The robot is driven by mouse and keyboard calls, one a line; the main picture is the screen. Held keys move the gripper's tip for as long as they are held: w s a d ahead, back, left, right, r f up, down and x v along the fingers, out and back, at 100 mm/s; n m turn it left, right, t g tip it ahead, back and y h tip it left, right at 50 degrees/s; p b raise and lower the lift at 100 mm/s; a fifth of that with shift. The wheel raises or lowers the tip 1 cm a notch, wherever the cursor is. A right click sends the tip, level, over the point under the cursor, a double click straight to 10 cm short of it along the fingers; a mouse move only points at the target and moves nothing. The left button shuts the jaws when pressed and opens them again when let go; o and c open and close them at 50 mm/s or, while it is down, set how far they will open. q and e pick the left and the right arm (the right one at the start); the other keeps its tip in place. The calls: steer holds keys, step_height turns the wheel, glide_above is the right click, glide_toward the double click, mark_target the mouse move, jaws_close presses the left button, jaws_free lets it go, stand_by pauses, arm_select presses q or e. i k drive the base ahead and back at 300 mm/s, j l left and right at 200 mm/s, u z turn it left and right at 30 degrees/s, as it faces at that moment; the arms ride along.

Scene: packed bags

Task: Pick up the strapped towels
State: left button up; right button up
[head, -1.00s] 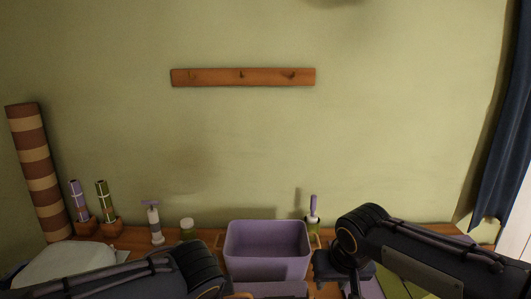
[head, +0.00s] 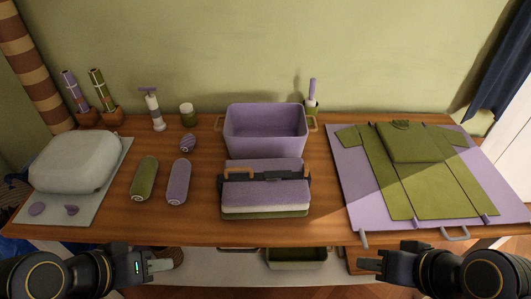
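The strapped towels are a folded stack of purple, white and green towels (head: 263,203) on the table, in front of the purple bin. A black strap runs across the top, with a tan handle piece (head: 250,174) on it. My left gripper (head: 162,265) is at the table's front edge, left of and nearer than the towels, and touches nothing I can see. My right gripper (head: 369,264) is at the front edge to the right of the towels, also apart from them. Both look empty; the gap between their fingers is not clear.
The purple bin (head: 265,147) with tan handles stands right behind the towels. A green shirt (head: 400,170) lies on a purple board (head: 350,185) at the right. Green and purple cases (head: 178,182) and a grey bag (head: 75,163) are at the left.

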mark_target(259, 188)
steer(key=l+u, duration=0.2)
steer(key=u, duration=0.15)
steer(key=l+u, duration=0.2)
steer(key=u, duration=0.15)
steer(key=l+u, duration=0.15)
steer(key=u, duration=0.2)
steer(key=k, duration=0.05)
